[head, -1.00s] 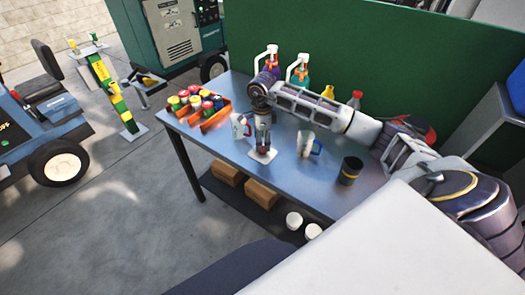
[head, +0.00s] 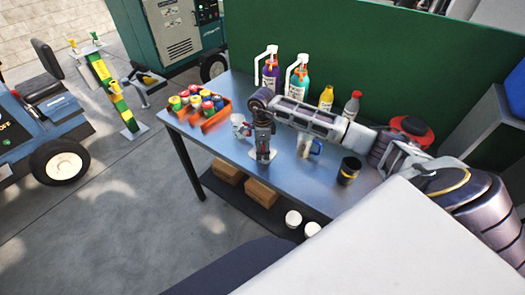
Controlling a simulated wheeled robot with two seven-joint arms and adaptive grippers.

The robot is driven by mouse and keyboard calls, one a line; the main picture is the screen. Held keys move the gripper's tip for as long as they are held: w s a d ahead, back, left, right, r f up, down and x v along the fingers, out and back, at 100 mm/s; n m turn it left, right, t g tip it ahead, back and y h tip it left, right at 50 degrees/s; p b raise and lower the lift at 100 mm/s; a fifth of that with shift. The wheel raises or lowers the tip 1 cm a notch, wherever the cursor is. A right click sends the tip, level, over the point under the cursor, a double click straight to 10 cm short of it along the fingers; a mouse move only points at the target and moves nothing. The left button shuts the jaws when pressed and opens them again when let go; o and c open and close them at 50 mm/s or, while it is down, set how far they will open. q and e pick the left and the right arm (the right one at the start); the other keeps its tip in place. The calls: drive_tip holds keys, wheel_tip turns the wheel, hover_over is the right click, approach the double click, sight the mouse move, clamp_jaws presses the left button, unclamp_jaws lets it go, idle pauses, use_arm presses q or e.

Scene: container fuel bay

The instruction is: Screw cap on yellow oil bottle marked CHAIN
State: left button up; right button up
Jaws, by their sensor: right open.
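A small yellow bottle (head: 326,98) stands upright at the back of the blue-grey table, before the green wall. Any marking on it is too small to read, and I cannot tell whether a cap is on it. My right gripper (head: 263,157) points down over the front middle of the table, open, well in front of the bottle and to its left. A flat white piece (head: 263,168) shows at its lower end; I cannot tell if it lies on the table. I cannot make out a separate loose cap. My left gripper is not in view.
A grey bottle with a red top (head: 352,107), purple (head: 270,72) and teal (head: 298,78) pump bottles stand at the back. An orange tray (head: 216,122) of several coloured cans is left. Mugs (head: 239,122) flank the gripper. A dark cup (head: 349,171) stands right.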

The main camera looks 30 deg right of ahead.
drive_tip(key=c, duration=0.8)
drive_tip(key=shift+r, duration=0.1)
wheel_tip(320, 180, up, 8)
drive_tip(key=shift+r+b, duration=0.2)
drive_tip(key=shift+b, duration=0.55)
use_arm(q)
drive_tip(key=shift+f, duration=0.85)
use_arm(e)
drive_tip(key=shift+r, duration=0.7)
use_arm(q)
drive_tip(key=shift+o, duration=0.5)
